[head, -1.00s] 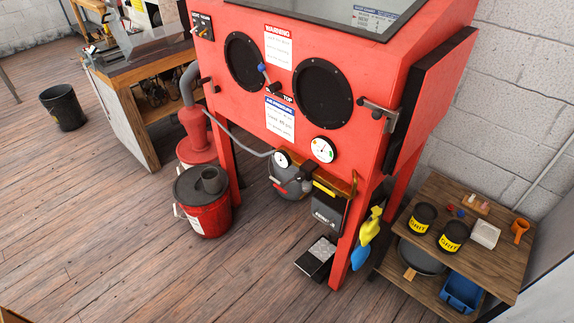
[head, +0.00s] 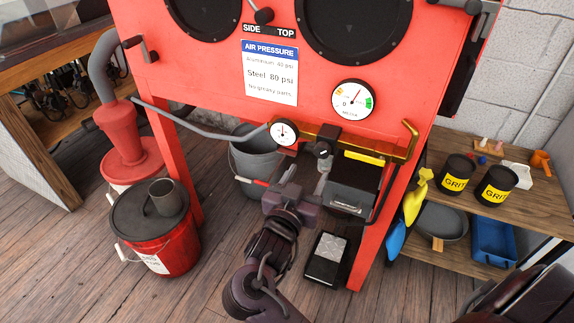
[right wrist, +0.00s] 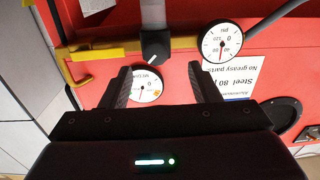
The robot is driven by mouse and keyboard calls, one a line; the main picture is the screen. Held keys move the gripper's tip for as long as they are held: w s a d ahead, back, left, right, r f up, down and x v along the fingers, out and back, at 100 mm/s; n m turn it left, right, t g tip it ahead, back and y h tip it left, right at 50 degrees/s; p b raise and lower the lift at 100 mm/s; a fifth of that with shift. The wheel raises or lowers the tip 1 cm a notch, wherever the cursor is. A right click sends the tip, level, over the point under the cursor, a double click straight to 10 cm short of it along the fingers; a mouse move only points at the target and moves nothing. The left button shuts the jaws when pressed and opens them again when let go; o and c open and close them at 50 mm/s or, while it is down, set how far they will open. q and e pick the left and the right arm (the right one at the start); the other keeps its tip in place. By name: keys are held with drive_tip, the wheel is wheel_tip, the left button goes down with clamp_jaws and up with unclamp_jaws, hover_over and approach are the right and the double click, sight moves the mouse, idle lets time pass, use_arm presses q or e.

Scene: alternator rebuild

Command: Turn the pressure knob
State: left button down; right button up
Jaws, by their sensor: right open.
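The pressure knob (head: 323,149) is a small dark knob below the cabinet's front, on the brass-coloured pipe (head: 408,148). In the right wrist view the knob (right wrist: 155,46) is black with a white pointer line set at a slant. A small round psi gauge (head: 283,131) sits left of the knob; it also shows in the right wrist view (right wrist: 222,41). My right gripper (head: 304,178) is just below and in front of the knob. Its open, empty fingers (right wrist: 163,82) point toward the knob, which lies beyond the tips, apart from them. My left gripper is not in view.
The red cabinet (head: 205,70) carries an air pressure label (head: 270,72) and a larger gauge (head: 354,100). A grey hose (head: 185,127) runs to the small gauge. A grey bucket (head: 250,160), black box (head: 353,184), pedal (head: 326,259) and red bucket (head: 165,240) stand around below.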

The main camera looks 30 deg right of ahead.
sight(321, 154)
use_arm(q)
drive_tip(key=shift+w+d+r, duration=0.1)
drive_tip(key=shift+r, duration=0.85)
use_arm(e)
drive_tip(key=x, duration=0.7)
drive_tip(key=shift+d+r, duration=0.2)
drive_tip(key=shift+d, duration=0.3)
drive_tip(key=c, duration=1)
